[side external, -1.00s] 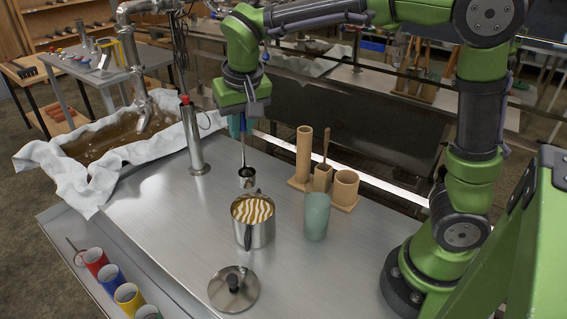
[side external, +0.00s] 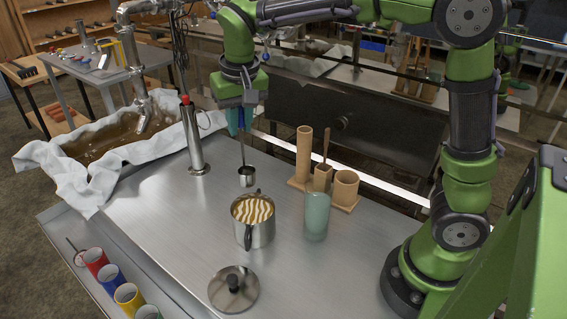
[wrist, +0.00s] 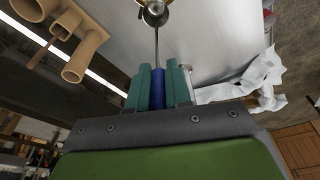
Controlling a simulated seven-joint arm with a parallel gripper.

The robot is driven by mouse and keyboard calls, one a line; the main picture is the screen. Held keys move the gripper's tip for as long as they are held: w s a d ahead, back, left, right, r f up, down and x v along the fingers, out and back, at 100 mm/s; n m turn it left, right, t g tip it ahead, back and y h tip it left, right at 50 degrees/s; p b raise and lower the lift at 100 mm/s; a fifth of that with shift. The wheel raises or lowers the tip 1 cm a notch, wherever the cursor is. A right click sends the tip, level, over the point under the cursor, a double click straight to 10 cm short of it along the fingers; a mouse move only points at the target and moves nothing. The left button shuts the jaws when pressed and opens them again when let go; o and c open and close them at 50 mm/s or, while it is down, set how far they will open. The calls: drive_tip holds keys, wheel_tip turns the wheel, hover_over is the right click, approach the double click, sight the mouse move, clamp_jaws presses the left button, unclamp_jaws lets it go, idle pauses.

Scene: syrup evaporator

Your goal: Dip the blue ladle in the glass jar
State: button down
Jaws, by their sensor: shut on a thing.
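My gripper (side external: 236,122) is shut on the blue handle of the ladle (side external: 246,172), which hangs down with its small steel cup at the bottom. In the wrist view, my teal fingers (wrist: 157,88) close around the blue handle, and the ladle's steel cup (wrist: 155,15) shows at the top. The cup hangs just behind and above the steel pot of swirled brown and cream liquid, apart from it. The glass jar (side external: 316,218), pale green, stands upright on the steel table, to the right of the pot. Its contents are hard to tell.
The steel pot (side external: 262,235) stands left of the jar. A wooden holder (side external: 345,190) with tubes stands behind the jar. A lid (side external: 233,288) lies in front. A steel cylinder (side external: 192,140) stands at the left, and coloured cups (side external: 112,276) line the front left.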

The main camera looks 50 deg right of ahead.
drive_tip(key=shift+d+r, duration=0.15)
drive_tip(key=shift+r, duration=0.05)
drive_tip(key=s+d+r, duration=0.3)
drive_tip(key=s, duration=0.4)
drive_tip(key=s+d+r, duration=0.3)
drive_tip(key=s, duration=0.4)
drive_tip(key=s+a+x, duration=0.1)
drive_tip(key=s+x, duration=0.1)
drive_tip(key=x, duration=1.2)
drive_tip(key=shift+s+f, duration=0.35)
drive_tip(key=shift+s, duration=0.15)
drive_tip(key=shift+d, duration=0.1)
drive_tip(key=shift+r, duration=0.1)
idle(1.3)
